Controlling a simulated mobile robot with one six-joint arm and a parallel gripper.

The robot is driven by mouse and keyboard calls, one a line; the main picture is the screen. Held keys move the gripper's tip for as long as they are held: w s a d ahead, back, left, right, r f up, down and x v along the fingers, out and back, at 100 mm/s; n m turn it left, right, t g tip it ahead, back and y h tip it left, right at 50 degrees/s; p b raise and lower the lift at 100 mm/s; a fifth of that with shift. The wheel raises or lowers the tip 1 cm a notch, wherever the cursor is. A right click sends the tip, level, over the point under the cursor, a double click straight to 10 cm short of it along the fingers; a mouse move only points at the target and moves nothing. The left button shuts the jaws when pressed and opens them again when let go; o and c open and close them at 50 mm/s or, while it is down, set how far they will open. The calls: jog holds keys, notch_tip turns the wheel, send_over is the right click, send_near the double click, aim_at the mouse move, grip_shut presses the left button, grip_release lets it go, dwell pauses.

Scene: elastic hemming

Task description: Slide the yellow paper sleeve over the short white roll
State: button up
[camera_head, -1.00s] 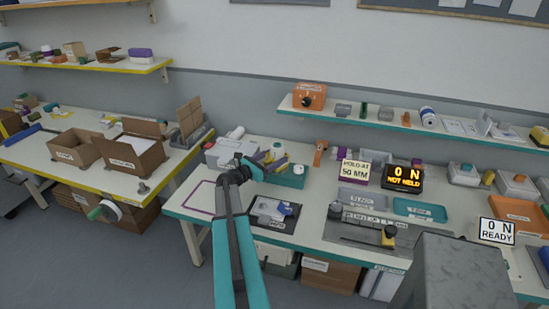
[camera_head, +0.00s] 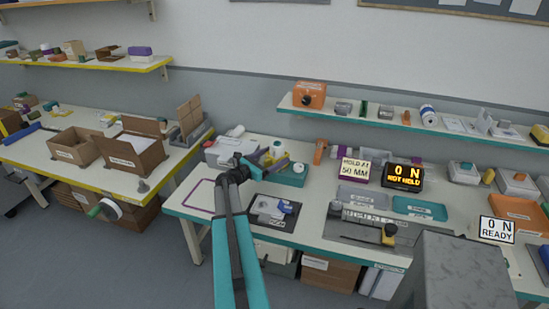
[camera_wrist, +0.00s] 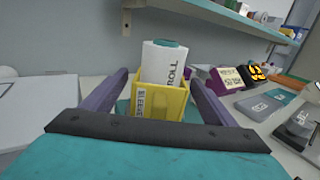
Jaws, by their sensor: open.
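The yellow sleeve (camera_wrist: 150,104), with a dark-lettered label, stands upright between my fingers in the wrist view. The white roll (camera_wrist: 160,62), marked ROLL and with a teal top, rises upright above the sleeve's rim. Its lower part is hidden behind the sleeve's front wall, and I cannot tell how deep it sits. My gripper (camera_wrist: 160,80) is open, with one purple-grey finger on each side of the sleeve. In the head view my gripper (camera_head: 258,164) is at the left part of the bench, by a teal tray (camera_head: 293,179); the sleeve and roll are small there.
A dark pad (camera_head: 265,222) with a blue-and-white item lies in front. The HOLD AT 50 MM sign (camera_head: 355,170) and a NOT HELD display (camera_head: 403,176) stand to the right. A shelf (camera_head: 350,117) runs above the bench.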

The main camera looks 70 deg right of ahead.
jog(key=b+v, duration=0.4)
jog(key=v, duration=0.9)
jog(key=shift+a, duration=0.25)
jog(key=shift+w, duration=0.1)
